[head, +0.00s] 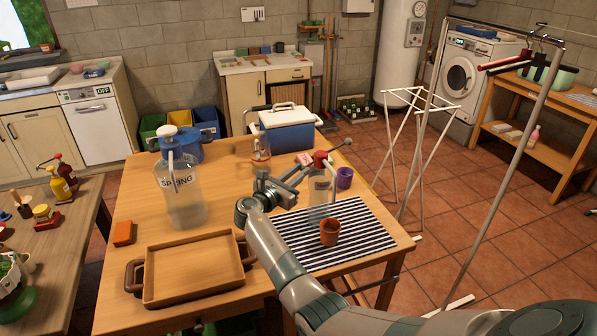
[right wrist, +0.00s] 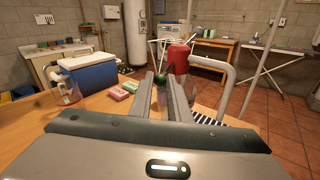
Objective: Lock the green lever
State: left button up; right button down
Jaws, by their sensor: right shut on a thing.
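My right gripper (head: 300,178) reaches from the lower right over the table to a clear dispenser (head: 319,189) with a red head (head: 320,157) and a pale bent spout. In the right wrist view, its fingers are close together, with a small dark green piece, seemingly the green lever (right wrist: 160,79), between the tips. The red head (right wrist: 178,60) stands just beyond, and the pale spout (right wrist: 212,62) bends down to the right. The fingers hide most of the lever, so its angle cannot be told. My left gripper is not in view.
A striped mat (head: 286,236) with an orange cup (head: 330,232) lies in front of the dispenser; a purple cup (head: 344,178) is beside it. A blue cooler (head: 287,135) stands behind. A SPRING bottle (head: 184,203) and an empty wooden tray (head: 193,298) are left.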

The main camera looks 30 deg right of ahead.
notch_tip(320, 180, up, 7)
jog(key=d+m+g+y+p, duration=0.1)
jog(key=m+y+p, duration=0.3)
jog(key=y+p, duration=0.4)
jog(key=shift+s+d+m+y, duration=0.2)
jog(key=shift+d+m+y, duration=0.25)
jog(key=shift+y, duration=0.55)
jog(key=c, duration=1.7)
grip_release()
jog(key=shift+f, duration=0.1)
jog(key=shift+o, duration=0.2)
